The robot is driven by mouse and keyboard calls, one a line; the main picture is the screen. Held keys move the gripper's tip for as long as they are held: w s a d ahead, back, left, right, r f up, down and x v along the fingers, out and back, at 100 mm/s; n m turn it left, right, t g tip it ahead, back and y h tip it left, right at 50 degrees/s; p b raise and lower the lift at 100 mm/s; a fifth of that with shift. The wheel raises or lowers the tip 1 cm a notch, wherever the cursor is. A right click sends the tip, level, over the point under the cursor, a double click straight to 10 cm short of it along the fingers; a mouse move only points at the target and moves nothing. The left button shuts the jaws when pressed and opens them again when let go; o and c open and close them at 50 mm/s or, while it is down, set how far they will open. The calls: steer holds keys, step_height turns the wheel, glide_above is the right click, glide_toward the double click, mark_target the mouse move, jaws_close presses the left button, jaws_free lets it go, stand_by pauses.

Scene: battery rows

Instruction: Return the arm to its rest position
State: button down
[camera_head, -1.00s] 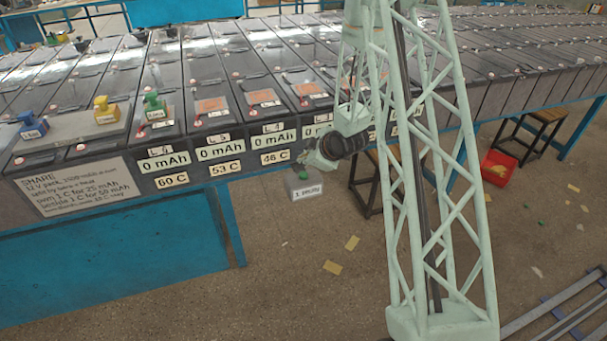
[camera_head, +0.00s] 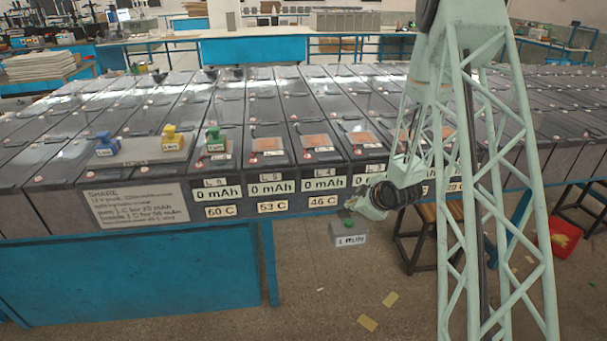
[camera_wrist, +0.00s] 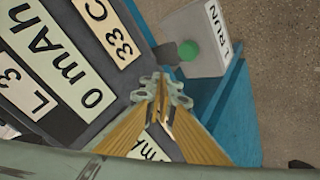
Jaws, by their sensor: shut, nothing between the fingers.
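My arm's pale green lattice link stands at the right of the head view, and its wrist end hangs low in front of the battery row's front face. In the wrist view my gripper (camera_wrist: 163,92) is shut and empty, its fingertips together. It points toward the battery fronts, near the L 3 label (camera_wrist: 27,88), its 0 mAh label (camera_wrist: 75,80) and its 33 C label (camera_wrist: 107,30). Contact with the fronts cannot be judged. In the head view the far side of the wrist and the fingers are hard to make out.
A grey box with a green button (camera_head: 348,236), lettered RUN in the wrist view (camera_wrist: 196,50), sits just below the wrist. Batteries fill the blue-framed bench (camera_head: 130,268). Blue, yellow (camera_head: 172,138) and green (camera_head: 213,140) handled blocks stand at left. A stool (camera_head: 425,235) and red bin (camera_head: 566,238) are right.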

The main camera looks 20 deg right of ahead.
steer(key=shift+r, duration=0.1)
steer(key=s+a+r+m+g+h, duration=0.1)
steer(key=s+a+r+m, duration=0.15)
steer(key=s+r, duration=0.55)
steer(key=s+a+r+m+g+h, duration=0.1)
steer(key=s+a+r, duration=0.2)
steer(key=r, duration=0.9)
steer(key=s+a+r+m+g, duration=0.1)
steer(key=s+a+r+m, duration=0.15)
steer(key=s+r, duration=0.5)
steer(key=s+a+r+m, duration=0.1)
steer(key=s+a+r, duration=0.3)
steer(key=s, duration=0.7)
steer(key=s+a+r+m+g+y, duration=0.1)
steer(key=s+a+r, duration=0.4)
steer(key=s, duration=0.7)
steer(key=s+a+r+m+g, duration=0.1)
steer(key=s+a+r, duration=0.3)
steer(key=s, duration=0.8)
steer(key=shift+a+r+m, duration=0.25)
steer(key=shift+a+m, duration=0.15)
steer(key=shift+a, duration=0.6)
